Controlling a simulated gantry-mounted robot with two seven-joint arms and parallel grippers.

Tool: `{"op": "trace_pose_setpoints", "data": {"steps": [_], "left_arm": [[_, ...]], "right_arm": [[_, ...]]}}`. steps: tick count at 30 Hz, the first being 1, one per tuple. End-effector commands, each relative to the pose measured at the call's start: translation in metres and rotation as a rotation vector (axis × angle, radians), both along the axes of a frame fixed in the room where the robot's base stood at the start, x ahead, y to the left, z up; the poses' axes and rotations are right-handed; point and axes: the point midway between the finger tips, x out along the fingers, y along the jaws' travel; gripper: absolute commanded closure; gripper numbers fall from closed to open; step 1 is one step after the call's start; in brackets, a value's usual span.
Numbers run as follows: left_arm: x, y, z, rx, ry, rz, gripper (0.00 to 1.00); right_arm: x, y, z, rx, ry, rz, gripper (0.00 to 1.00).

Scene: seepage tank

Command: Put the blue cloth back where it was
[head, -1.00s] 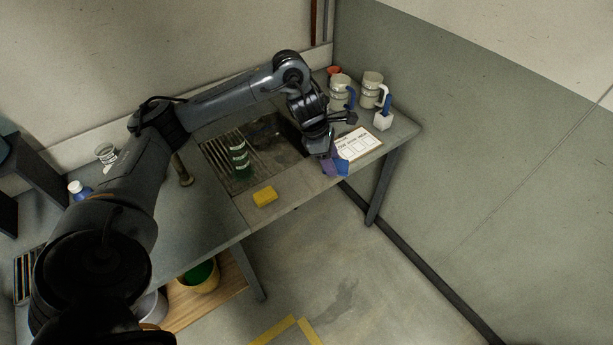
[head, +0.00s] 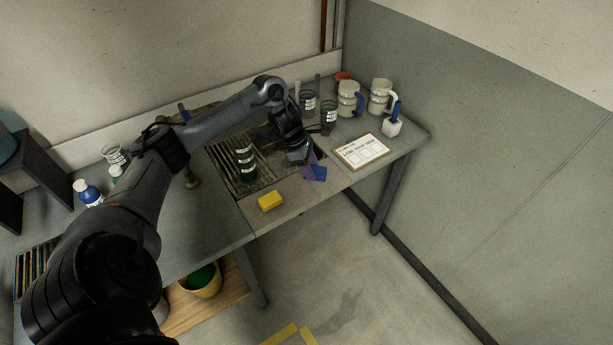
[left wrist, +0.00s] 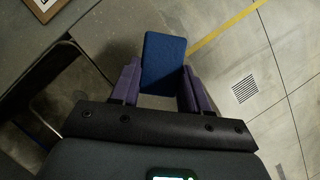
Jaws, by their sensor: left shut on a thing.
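The blue cloth (head: 319,173) is a small flat dark-blue piece near the front edge of the bench, right of the yellow sponge. In the left wrist view the cloth (left wrist: 162,62) stands between the purple fingers. My left gripper (head: 309,162) is shut on it; its fingers also show in the left wrist view (left wrist: 160,85). I cannot tell whether the cloth touches the bench. My right gripper is not in view.
A yellow sponge (head: 270,201) lies at the bench's front edge. A green labelled beaker (head: 245,162) stands at the grated basin (head: 228,168). A framed card (head: 362,152) lies to the right, with jugs (head: 348,99) and a white block (head: 391,128) behind it.

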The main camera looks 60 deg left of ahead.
Motion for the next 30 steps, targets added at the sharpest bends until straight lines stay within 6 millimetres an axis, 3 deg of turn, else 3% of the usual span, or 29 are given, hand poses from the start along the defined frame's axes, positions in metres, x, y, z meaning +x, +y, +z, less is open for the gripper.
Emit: {"op": "trace_pose_setpoints", "data": {"steps": [7, 11, 21, 30], "left_arm": [[-0.002, 0.021, -0.013, -0.002, -0.001, 0.001, 0.83], [-0.002, 0.022, -0.017, -0.002, -0.001, -0.002, 0.83], [-0.002, 0.022, -0.052, -0.003, 0.0, -0.001, 0.83], [-0.002, 0.022, -0.054, 0.0, -0.001, -0.001, 0.83]], "right_arm": [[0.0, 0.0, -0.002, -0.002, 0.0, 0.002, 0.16], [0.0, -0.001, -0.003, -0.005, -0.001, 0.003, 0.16], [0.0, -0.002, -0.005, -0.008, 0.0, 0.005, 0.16], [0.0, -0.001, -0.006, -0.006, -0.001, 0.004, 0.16]]}}
